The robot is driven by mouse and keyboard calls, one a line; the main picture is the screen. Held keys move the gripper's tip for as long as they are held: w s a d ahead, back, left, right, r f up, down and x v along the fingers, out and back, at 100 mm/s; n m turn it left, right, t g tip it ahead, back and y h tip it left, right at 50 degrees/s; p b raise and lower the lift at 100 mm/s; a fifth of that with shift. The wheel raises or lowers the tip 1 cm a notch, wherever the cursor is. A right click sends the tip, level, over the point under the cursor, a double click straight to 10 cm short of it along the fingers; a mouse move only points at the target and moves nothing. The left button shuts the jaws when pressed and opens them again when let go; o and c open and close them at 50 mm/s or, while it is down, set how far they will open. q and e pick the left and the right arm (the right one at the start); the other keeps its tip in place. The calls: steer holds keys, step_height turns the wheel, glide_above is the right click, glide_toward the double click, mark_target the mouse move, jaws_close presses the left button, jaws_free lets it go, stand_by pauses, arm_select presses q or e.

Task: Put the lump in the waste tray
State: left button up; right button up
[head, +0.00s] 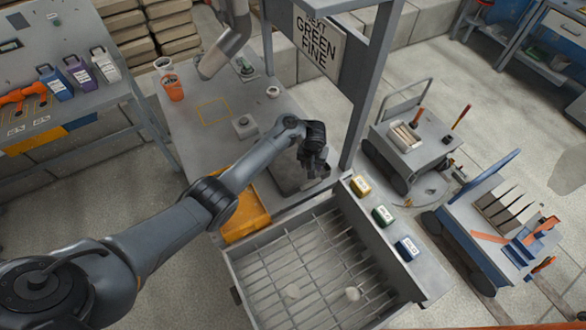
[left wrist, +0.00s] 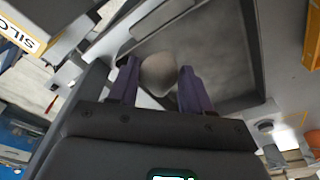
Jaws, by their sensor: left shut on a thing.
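My left gripper (head: 318,168) hangs over the right side of a dark grey tray (head: 283,181) beside the barred mould. In the left wrist view its two purple fingers (left wrist: 158,88) are shut on a pale grey rounded lump (left wrist: 157,70). Behind the lump the dark-rimmed tray (left wrist: 250,60) shows, its floor covered in grey, powdery material. The lump is mostly hidden by my gripper in the head view. I cannot tell its height above the tray. A yellow-orange tray (head: 246,222) lies just left of the mould, partly hidden by my arm.
A grey post (head: 375,85) with a sign stands behind my gripper.

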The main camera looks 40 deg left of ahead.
arm_select(q)
glide_above(292, 174)
steer(key=f, duration=0.4)
steer(key=shift+s+d+f+b, duration=0.25)
steer(key=shift+s+f+b, duration=0.05)
steer(key=shift+f+b, duration=0.6)
steer(key=shift+f, duration=1.3)
steer(key=shift+f, duration=0.1)
steer(key=o, duration=1.1)
